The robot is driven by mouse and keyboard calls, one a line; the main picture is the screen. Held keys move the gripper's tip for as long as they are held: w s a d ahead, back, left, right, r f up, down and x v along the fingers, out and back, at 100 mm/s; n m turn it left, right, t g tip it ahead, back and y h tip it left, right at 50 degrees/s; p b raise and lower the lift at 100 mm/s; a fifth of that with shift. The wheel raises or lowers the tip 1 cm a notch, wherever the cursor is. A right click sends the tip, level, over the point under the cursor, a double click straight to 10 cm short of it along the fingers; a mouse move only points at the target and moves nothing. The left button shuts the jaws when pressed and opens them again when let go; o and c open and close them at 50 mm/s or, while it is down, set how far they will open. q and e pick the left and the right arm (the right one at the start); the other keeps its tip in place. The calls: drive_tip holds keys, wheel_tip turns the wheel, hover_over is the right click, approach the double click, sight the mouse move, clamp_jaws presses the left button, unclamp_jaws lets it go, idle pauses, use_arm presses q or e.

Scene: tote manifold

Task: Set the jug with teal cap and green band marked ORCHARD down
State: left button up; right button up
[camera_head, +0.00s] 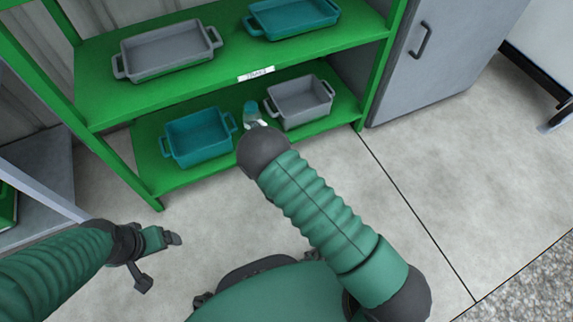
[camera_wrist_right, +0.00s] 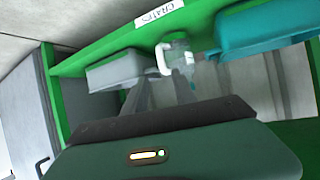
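The jug (camera_head: 251,112), with a teal cap and a pale body, is upright in the lower shelf bay between two crates. My right wrist hides its lower part in the head view. In the right wrist view the jug (camera_wrist_right: 180,57) shows its white handle and pale label, at the fingertips; its lettering is unreadable. My right gripper (camera_wrist_right: 161,76) has its two fingers apart on either side of the handle, with a gap visible. Contact with the shelf cannot be seen. My left gripper (camera_head: 160,262) is open and empty, low at the left.
A teal crate (camera_head: 198,137) stands left of the jug and a grey crate (camera_head: 300,102) close on its right, on the green lower shelf (camera_head: 155,183). The upper shelf (camera_head: 108,97) holds two more crates. A grey cabinet (camera_head: 440,65) is at the right. The floor in front is clear.

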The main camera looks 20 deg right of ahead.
drive_tip(key=s+r+n+g+y, duration=0.1)
drive_tip(key=s+r+g, duration=0.3)
drive_tip(key=s+r, duration=0.5)
drive_tip(key=s+d+r+n+g+y, duration=0.1)
drive_tip(key=s+r+g, duration=0.4)
drive_tip(key=s, duration=1.2)
wheel_tip(320, 180, up, 4)
drive_tip(key=shift+s+d+f+n+y, duration=0.1)
drive_tip(key=shift+s+d+n+y, duration=0.1)
drive_tip(key=shift+n+y, duration=0.3)
